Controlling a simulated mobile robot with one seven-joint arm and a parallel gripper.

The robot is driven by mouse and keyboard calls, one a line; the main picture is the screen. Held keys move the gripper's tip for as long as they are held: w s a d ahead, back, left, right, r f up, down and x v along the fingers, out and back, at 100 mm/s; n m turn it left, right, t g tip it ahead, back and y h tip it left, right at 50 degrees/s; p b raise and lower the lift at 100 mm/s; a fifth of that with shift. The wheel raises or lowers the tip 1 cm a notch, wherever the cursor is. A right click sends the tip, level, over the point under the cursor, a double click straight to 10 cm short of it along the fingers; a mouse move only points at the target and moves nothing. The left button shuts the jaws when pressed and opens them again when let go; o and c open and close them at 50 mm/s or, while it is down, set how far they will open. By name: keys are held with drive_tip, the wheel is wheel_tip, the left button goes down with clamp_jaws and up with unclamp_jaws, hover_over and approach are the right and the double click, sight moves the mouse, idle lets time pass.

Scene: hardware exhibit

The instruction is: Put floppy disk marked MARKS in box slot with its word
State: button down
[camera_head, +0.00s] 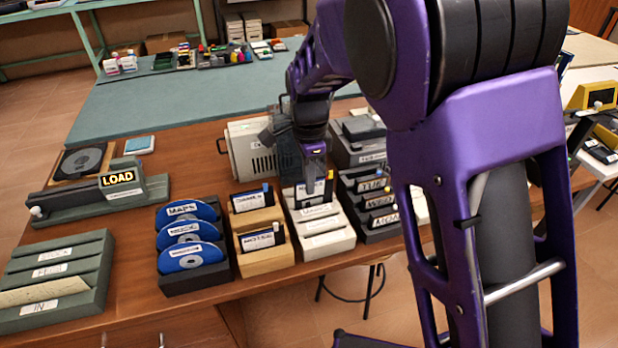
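My gripper (313,168) points down over the white slotted box (328,243), right of the middle of the table. A dark floppy disk (320,187) with a pale label stands upright in the back part of that box, directly below my gripper's fingers. I cannot read its word, nor tell whether the fingers grip it or only hover at its top. The box's front slots look empty and bear white labels too small to read. The tan box (266,264) beside it holds two labelled floppy disks; the front one (261,239) seems to read NOTES.
A dark box (195,281) holds blue discs, left of the tan box. Another dark box (385,234) with day labels stands close on the right. A beige drive (252,150) is behind. A LOAD device (120,185) and green tray (60,285) are left. My arm hides the right side.

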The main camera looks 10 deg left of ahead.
drive_tip(key=shift+f+b, duration=0.45)
drive_tip(key=shift+f, duration=0.8)
drive_tip(key=c, duration=1)
unclamp_jaws()
wheel_tip(320, 180, up, 8)
drive_tip(key=p, duration=0.7)
drive_tip(key=shift+r, duration=0.1)
